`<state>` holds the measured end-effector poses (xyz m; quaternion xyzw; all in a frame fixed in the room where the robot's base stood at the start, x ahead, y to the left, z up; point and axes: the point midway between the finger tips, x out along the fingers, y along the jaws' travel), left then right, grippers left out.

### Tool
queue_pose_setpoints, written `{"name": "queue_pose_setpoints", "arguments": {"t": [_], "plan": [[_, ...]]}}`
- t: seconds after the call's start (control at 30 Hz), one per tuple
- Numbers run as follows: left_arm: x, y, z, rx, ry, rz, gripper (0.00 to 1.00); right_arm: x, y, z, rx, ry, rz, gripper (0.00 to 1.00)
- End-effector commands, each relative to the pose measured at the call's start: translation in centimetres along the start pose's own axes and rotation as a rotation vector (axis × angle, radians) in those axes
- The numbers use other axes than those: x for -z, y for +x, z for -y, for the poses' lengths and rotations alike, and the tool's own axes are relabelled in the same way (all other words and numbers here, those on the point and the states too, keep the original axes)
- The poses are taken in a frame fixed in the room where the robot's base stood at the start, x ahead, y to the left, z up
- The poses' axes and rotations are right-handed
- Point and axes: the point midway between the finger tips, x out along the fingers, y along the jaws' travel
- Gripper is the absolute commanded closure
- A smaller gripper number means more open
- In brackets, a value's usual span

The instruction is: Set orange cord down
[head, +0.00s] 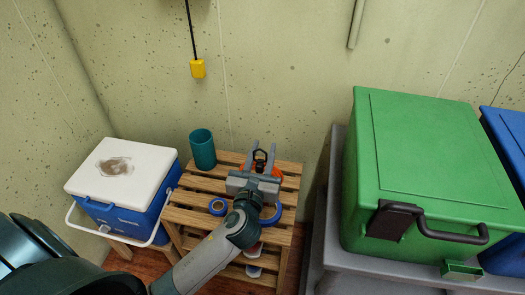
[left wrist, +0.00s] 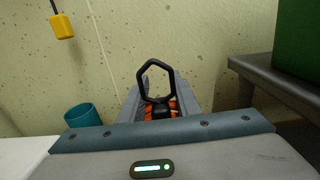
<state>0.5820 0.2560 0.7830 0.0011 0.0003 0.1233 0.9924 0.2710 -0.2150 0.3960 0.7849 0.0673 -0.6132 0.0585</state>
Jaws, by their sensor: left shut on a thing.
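My left gripper (head: 262,154) reaches out over the wooden slatted rack and is shut on the orange cord (head: 275,171). The orange cord shows on both sides of the fingers, and a black loop stands up from it between them. In the left wrist view my left gripper (left wrist: 158,102) holds the orange cord (left wrist: 172,107) with the black loop upright. I cannot tell whether the cord touches the slats. My right gripper is not in view.
The wooden rack (head: 183,216) also holds a teal cup (head: 203,150) and blue rings of tape (head: 217,207). A blue and white cooler (head: 122,172) stands at left. A green bin (head: 430,150) sits on a grey shelf at right. A yellow pendant (head: 198,69) hangs above.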

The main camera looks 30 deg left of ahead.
Motion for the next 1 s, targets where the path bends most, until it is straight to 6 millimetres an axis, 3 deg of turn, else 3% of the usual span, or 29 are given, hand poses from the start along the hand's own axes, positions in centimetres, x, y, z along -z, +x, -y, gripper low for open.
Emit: {"name": "queue_pose_setpoints", "arguments": {"t": [0.27,0.7,0.8,1.0], "plan": [[-0.4,-1.2,0.2,0.022,0.004,0.004,1.00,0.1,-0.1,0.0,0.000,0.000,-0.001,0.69],[-3.8,-12.3,1.9,0.226,0.004,0.004,1.00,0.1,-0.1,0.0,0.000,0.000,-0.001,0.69],[-4.2,-13.3,2.0,0.246,0.000,0.002,1.00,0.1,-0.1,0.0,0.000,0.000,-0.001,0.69],[-4.3,-13.4,2.0,0.249,0.000,0.002,1.00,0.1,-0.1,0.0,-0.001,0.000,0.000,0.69]]}}
